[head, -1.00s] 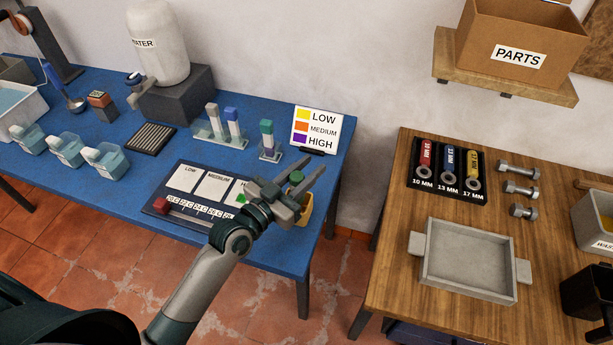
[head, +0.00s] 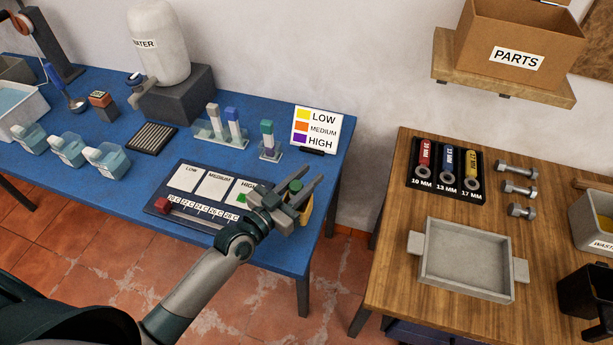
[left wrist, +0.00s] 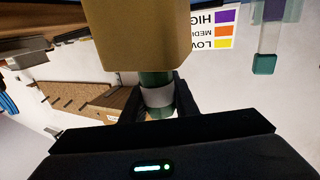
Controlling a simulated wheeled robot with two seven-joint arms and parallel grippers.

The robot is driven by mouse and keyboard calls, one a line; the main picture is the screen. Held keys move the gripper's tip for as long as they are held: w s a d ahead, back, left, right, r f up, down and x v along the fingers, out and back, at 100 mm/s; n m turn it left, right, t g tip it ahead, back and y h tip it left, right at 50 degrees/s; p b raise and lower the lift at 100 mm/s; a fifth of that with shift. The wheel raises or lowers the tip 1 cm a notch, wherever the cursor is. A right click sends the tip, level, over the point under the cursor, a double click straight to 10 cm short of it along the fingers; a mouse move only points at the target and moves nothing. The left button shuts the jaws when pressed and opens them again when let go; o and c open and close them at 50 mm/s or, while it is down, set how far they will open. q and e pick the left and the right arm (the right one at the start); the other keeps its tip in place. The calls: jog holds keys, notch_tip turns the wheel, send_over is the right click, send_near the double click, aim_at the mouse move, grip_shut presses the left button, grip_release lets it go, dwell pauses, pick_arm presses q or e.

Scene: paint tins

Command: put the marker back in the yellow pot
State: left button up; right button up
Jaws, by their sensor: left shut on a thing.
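The green marker with a white band shows between the fingers in the left wrist view (left wrist: 157,97); its green end shows in the head view (head: 296,186). My left gripper (head: 300,197) is shut on it, near the blue table's front right corner. The yellow pot (head: 306,213) is partly hidden behind the gripper in the head view. It fills the top middle of the upside-down left wrist view (left wrist: 135,35). The marker's lower part is hidden at the pot's rim, and I cannot tell if it is inside. My right gripper is not in view.
A dark board with cards and a red block (head: 162,204) lies left of the gripper. A LOW/MEDIUM/HIGH sign (head: 316,128) and stands with coloured sticks (head: 267,142) are behind it. The wooden table (head: 395,240) stands right, across a gap.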

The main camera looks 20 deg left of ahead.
pick_arm(q)
jog(key=shift+f, duration=0.25)
jog(key=o, duration=1.1)
jog(key=shift+r, duration=0.1)
